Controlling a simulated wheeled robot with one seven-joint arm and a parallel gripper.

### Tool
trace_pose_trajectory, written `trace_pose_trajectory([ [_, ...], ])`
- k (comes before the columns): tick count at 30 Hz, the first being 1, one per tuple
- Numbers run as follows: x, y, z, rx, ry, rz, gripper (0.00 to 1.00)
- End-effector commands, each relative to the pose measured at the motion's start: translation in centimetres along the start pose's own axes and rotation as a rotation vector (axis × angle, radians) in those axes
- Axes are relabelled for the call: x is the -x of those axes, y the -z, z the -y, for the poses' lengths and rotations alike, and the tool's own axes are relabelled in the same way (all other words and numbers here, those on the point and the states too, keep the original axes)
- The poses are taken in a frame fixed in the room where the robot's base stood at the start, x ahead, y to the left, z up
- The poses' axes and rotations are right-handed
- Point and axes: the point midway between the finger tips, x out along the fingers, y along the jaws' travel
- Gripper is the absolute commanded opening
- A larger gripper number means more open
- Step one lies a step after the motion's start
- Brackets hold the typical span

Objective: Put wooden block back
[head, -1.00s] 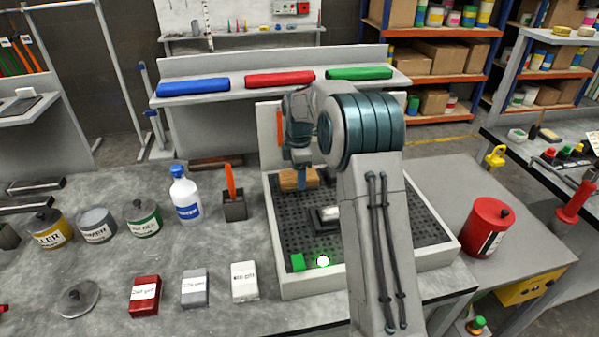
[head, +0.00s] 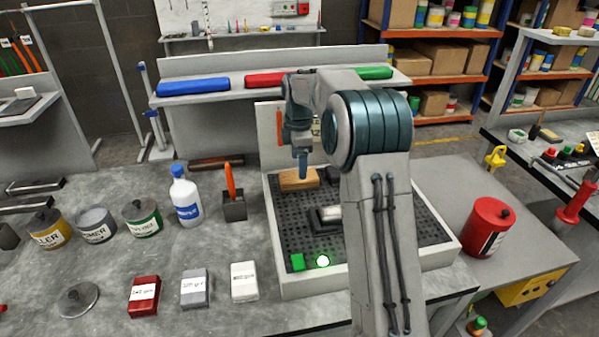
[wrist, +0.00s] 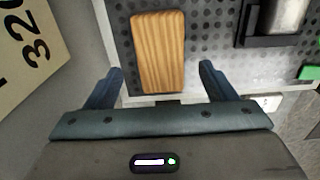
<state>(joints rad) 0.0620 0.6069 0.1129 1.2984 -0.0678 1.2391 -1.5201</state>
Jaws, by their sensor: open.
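The wooden block (head: 299,180) lies flat on the dark perforated bed of the spray booth (head: 278,232), near its back left. The block also shows in the wrist view (wrist: 157,52), with its long side running away from my gripper. My gripper (head: 302,172) points down over the block in the head view.
A dark holder with a pale piece (head: 325,217) stands on the bed beside the block. Left stand a brush holder (head: 234,209), a white bottle (head: 185,197) and several cans. The booth has raised walls.

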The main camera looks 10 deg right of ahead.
Motion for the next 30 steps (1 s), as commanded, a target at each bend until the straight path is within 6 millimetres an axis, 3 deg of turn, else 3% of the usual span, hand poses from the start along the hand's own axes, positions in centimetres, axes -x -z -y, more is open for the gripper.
trace_pose_trajectory([
  [3, 2.7, 0.0, -0.1, 0.000, -0.003, 0.000, 0.78],
  [9, 6.0, 0.0, 0.0, 0.000, -0.002, 0.000, 0.78],
  [20, 7.8, 0.1, 0.8, -0.035, -0.006, 0.003, 0.78],
  [23, 8.8, 0.3, 2.5, -0.111, -0.022, 0.008, 0.78],
  [30, 10.8, 0.5, 9.1, -0.407, -0.077, 0.008, 0.78],
])
